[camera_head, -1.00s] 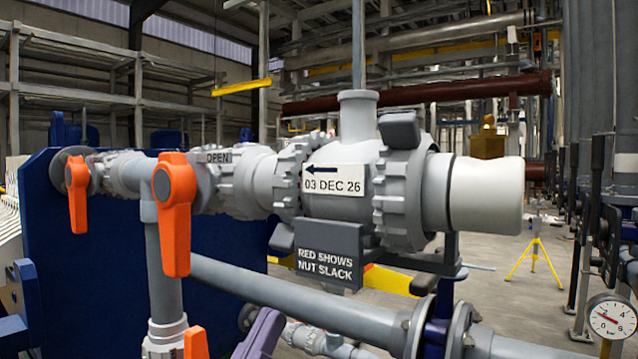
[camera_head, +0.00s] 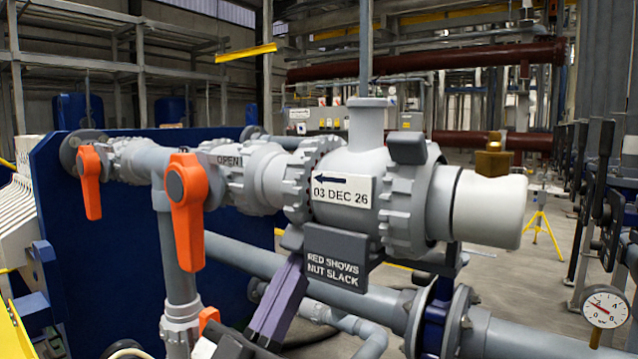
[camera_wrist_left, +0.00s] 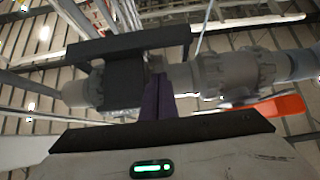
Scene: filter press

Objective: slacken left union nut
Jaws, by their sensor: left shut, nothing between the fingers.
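The left union nut (camera_head: 303,188) is a light grey ribbed ring at the left end of the grey valve body. No red shows on the nut. My left gripper (camera_head: 293,264) has purple fingers, shut and empty, pointing up just below the lug. Whether they touch it I cannot tell. In the left wrist view the fingers (camera_wrist_left: 156,98) overlap the dark fittings under the valve. My right gripper is out of view.
Two orange valve handles (camera_head: 187,208) (camera_head: 89,182) hang left of the nut. The right ribbed nut (camera_head: 402,212) has its dark lug (camera_head: 407,148) on top. A thick grey pipe (camera_head: 350,293) runs behind and below. A pressure gauge (camera_head: 605,307) stands at the right.

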